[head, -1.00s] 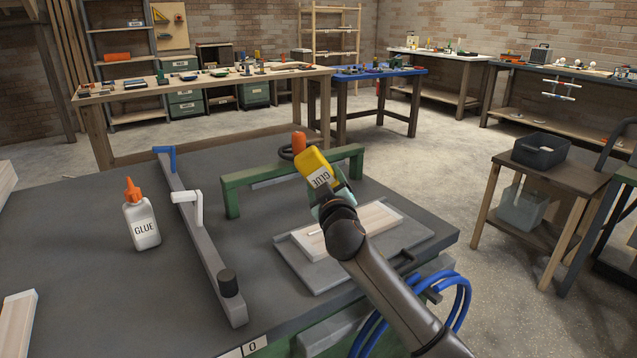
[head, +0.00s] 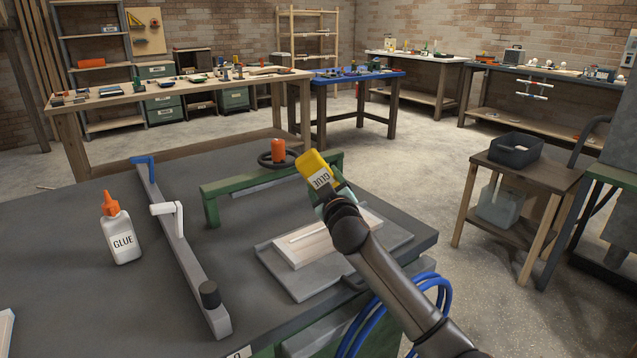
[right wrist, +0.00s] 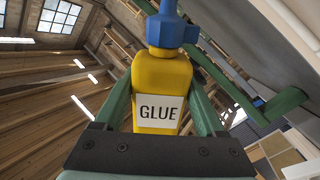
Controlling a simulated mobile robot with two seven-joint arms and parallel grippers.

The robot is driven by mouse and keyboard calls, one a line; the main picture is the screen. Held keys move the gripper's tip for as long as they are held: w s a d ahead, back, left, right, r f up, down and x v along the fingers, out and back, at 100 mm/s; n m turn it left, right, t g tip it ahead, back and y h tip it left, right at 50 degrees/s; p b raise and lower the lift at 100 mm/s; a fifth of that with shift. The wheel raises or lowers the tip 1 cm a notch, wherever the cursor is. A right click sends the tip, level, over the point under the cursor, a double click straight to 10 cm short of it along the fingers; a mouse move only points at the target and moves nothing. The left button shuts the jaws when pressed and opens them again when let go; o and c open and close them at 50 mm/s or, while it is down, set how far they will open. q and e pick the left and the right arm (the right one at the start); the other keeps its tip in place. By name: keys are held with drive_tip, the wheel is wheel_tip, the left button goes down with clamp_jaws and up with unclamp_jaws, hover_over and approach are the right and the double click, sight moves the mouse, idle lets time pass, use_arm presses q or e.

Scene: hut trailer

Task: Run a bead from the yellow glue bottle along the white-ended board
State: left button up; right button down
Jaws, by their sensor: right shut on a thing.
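My right gripper (head: 331,195) is shut on the yellow glue bottle (head: 313,167), above the pale board. The bottle is tilted with its base up and to the left; its nozzle is hidden behind the gripper. In the right wrist view the yellow bottle (right wrist: 161,82) sits between the green fingers, with a blue cap (right wrist: 170,30). The pale board (head: 300,250) lies on a grey plate (head: 300,287); a thin white bead (head: 308,235) runs along its top from near the left end towards the gripper. The board's right part is partly covered by my arm. My left gripper is out of view.
A white glue bottle with an orange tip (head: 120,238) stands on the grey bench (head: 75,285). A long grey bar (head: 180,240) with a white clamp handle and a green frame (head: 235,190) are on the bench too. Blue hoses (head: 440,285) hang at its right edge.

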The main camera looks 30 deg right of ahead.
drive_tip(key=shift+d+r, duration=0.1)
drive_tip(key=shift+d, duration=0.85)
drive_tip(key=f+n, duration=0.1)
drive_tip(key=a+f+n, duration=0.1)
drive_tip(key=n, duration=0.1)
drive_tip(key=w+a+f+n+p, duration=0.1)
drive_tip(key=n, duration=0.1)
drive_tip(key=shift+a, duration=0.1)
drive_tip(key=n, duration=0.1)
drive_tip(key=a+f+n, duration=0.1)
drive_tip(key=f+n, duration=0.1)
drive_tip(key=shift+w+a+n, duration=0.25)
drive_tip(key=shift+a+n, duration=0.15)
drive_tip(key=shift+n, duration=0.2)
drive_tip(key=shift+r+p, duration=0.3)
drive_tip(key=shift+p, duration=0.4)
drive_tip(key=shift+r+n+p, duration=0.5)
drive_tip(key=shift+n+p, duration=0.3)
drive_tip(key=shift+p, duration=0.05)
drive_tip(key=shift+r+n+p, duration=0.5)
drive_tip(key=shift+n+p, duration=0.2)
drive_tip(key=shift+p, duration=0.25)
drive_tip(key=shift+r, duration=0.1)
